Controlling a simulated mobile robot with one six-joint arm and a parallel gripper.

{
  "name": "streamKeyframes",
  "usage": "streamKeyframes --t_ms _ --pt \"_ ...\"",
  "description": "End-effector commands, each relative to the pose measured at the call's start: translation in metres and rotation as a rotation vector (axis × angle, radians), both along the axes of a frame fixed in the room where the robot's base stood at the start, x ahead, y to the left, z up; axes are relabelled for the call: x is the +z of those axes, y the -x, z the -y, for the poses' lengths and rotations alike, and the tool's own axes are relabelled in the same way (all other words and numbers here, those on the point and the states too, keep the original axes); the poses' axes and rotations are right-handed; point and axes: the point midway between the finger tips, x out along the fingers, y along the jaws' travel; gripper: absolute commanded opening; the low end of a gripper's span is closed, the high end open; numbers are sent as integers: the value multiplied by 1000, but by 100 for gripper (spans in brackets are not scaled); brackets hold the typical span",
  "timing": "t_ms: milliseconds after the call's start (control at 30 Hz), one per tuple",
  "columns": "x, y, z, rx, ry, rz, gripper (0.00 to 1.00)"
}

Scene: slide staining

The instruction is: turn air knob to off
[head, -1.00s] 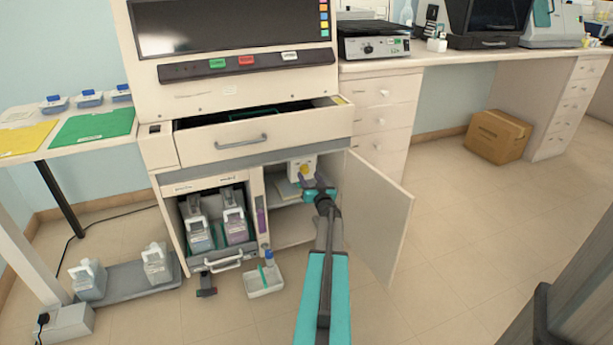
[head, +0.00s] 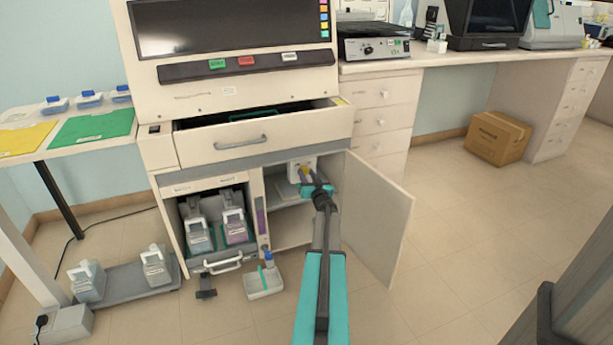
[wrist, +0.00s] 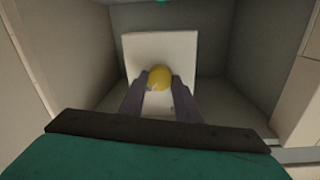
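The air knob is a round yellow knob (wrist: 160,77) on the front of a white box (wrist: 187,48), inside the open right-hand compartment of the cabinet. In the head view the white box (head: 296,164) shows at the back of that compartment, and my gripper partly covers the knob. My gripper (wrist: 161,82) reaches in with one dark finger on each side of the knob. The fingers are apart, with a narrow gap at the knob's sides. Contact with the knob is not clear. A small pale mark shows low on the knob.
The compartment door (head: 380,218) stands open to the right of my arm. An open drawer (head: 250,140) juts out above. The compartment walls are close on both sides.

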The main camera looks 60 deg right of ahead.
Motion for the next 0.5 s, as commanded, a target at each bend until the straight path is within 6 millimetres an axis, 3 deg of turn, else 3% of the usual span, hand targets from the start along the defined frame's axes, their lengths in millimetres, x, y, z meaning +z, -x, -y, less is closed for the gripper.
streamKeyframes --t_ms 500 --pt "0 0 -1 0 55 -40 7"
